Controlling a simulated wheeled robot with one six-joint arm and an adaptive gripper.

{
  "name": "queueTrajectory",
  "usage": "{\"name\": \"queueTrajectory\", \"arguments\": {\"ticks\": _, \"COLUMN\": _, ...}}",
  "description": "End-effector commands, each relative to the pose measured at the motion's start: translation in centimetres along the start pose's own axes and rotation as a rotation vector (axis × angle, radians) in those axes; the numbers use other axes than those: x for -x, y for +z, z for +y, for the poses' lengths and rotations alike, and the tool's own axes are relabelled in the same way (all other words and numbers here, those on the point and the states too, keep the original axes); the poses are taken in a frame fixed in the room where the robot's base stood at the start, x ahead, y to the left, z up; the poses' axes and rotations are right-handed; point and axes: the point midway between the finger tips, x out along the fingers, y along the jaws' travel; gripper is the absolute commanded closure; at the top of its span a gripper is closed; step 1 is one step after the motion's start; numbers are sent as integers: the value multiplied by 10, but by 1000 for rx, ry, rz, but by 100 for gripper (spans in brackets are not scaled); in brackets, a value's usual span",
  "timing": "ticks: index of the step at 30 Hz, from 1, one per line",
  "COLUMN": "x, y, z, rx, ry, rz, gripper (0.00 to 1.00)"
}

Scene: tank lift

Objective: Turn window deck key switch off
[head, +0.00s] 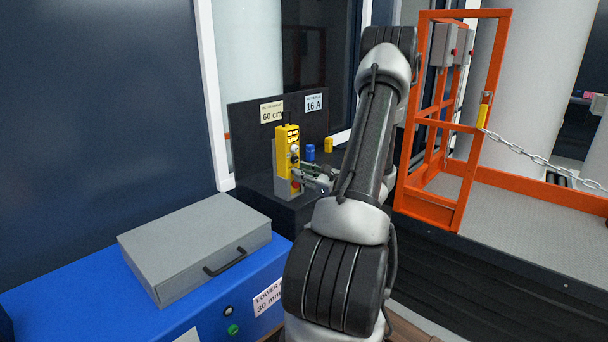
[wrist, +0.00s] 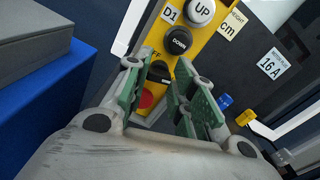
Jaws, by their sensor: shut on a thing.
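The yellow control box (head: 281,150) stands upright on a black ledge in the head view. In the wrist view its yellow face (wrist: 186,50) carries a white UP button (wrist: 201,12), a black DOWN button (wrist: 178,41), a black rotary switch (wrist: 160,72) and a red button (wrist: 147,99). A partly hidden label, seemingly OFF, is beside the switch. My gripper (wrist: 164,74) has its green-padded fingers on either side of the black switch and is shut on it. In the head view my gripper (head: 303,176) reaches the box's right side. The switch's exact angle is unclear.
A grey case (head: 195,245) lies on a blue cabinet (head: 75,300) at the left. A blue cylinder (head: 310,152) and a yellow one (head: 329,145) stand behind my gripper. An orange gate frame (head: 432,206) with a chain (head: 540,159) is at the right.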

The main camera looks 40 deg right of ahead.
Motion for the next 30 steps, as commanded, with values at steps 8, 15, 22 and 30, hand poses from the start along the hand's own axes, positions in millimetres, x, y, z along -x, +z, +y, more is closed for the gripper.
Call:
{"name": "queueTrajectory", "arguments": {"ticks": 8, "x": 0, "y": 0, "z": 1, "rx": 206, "ry": 0, "rz": 0, "gripper": 99}}
{"name": "queueTrajectory", "arguments": {"ticks": 15, "x": 0, "y": 0, "z": 2, "rx": 267, "ry": 0, "rz": 0, "gripper": 99}}
{"name": "queueTrajectory", "arguments": {"ticks": 22, "x": 0, "y": 0, "z": 2, "rx": 265, "ry": 0, "rz": 0, "gripper": 59}}
{"name": "queueTrajectory", "arguments": {"ticks": 30, "x": 0, "y": 0, "z": 2, "rx": 265, "ry": 0, "rz": 0, "gripper": 53}}
